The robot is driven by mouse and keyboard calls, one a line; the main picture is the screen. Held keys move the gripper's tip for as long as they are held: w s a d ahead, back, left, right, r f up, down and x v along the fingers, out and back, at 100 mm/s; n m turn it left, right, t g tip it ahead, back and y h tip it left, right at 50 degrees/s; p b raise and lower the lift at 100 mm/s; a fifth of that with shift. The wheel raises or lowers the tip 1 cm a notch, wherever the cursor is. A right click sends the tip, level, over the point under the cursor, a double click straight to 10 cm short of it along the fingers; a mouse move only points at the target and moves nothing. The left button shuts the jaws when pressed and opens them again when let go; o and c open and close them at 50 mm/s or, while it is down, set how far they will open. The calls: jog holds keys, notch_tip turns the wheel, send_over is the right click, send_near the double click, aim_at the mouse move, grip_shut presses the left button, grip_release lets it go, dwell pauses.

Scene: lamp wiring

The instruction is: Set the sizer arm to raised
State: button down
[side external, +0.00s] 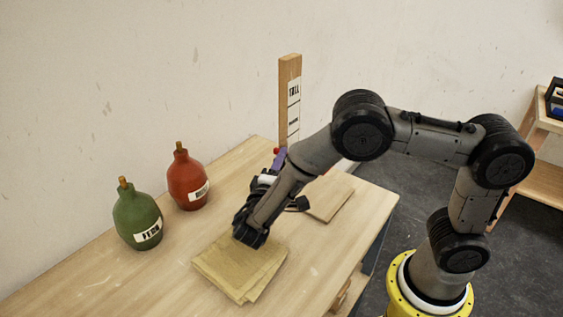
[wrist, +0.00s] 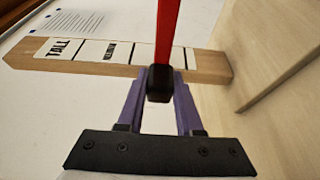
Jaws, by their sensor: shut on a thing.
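The sizer is a wooden post (side external: 290,100) standing at the back of the table, with a label strip reading "TALL" near its top. In the wrist view the post (wrist: 214,65) runs sideways. The red sizer arm (wrist: 168,28) crosses in front of it, past the labelled strip, and ends in a black tip (wrist: 159,84). My gripper (wrist: 158,90) has its purple fingers shut on this black tip. In the side view my gripper (side external: 280,159) is low in front of the post, and my arm hides most of the sizer arm.
A green bottle (side external: 138,217) and a red bottle (side external: 186,180) with labels stand on the left of the table. Flat tan sheets (side external: 225,273) lie stacked near the front. A flat wooden board (side external: 329,200) lies right of my gripper. A wooden shelf (side external: 541,124) stands far right.

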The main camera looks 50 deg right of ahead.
notch_tip(320, 180, up, 20)
jog(key=shift+r, duration=0.15)
dwell(0.4)
jog(key=c, duration=0.8)
grip_release()
jog(key=shift+o, duration=1.2)
jog(key=v, duration=1.4)
jog(key=shift+d, duration=0.1)
